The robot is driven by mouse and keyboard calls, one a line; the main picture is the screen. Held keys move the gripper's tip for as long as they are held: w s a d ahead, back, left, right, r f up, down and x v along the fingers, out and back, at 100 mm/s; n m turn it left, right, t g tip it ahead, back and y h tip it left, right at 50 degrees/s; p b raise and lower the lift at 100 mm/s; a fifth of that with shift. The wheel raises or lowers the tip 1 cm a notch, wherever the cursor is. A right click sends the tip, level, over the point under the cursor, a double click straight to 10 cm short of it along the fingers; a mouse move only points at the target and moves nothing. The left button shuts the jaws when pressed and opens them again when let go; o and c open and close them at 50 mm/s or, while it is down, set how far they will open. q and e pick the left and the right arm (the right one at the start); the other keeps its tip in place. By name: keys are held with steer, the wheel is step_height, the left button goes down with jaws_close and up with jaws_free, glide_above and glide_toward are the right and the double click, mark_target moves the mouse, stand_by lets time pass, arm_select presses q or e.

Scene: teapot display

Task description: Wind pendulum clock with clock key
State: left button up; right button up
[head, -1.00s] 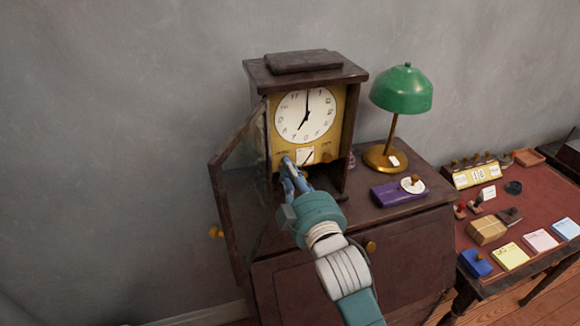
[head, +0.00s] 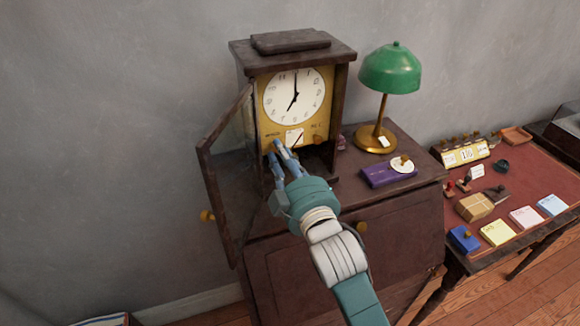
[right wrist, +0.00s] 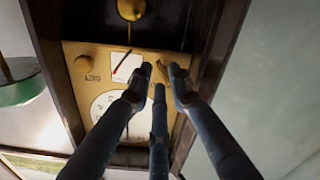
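The pendulum clock (head: 293,95) stands on a dark wooden cabinet with its glazed door (head: 228,170) swung open to the left. Its white dial sits on a brass plate. In the right wrist view the plate appears upside down, with the pendulum bob (right wrist: 131,9) above it. A small brass piece, likely the clock key (right wrist: 179,76), is at the plate beside my fingertips. A round brass knob (right wrist: 87,63) is on the plate's other side. My right gripper (head: 275,152) is at the plate's lower left, fingers spread apart, with no clear hold visible. My left gripper is out of view.
A green lamp (head: 390,68) and a purple box (head: 388,175) stand right of the clock. A desk (head: 520,180) with stamps, notepads and a parcel (head: 474,207) is farther right. The open door is close to the left of my right gripper.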

steer(key=v, duration=1)
steer(key=shift+s+r, duration=0.25)
steer(key=shift+s, duration=0.15)
steer(key=shift+d, duration=0.1)
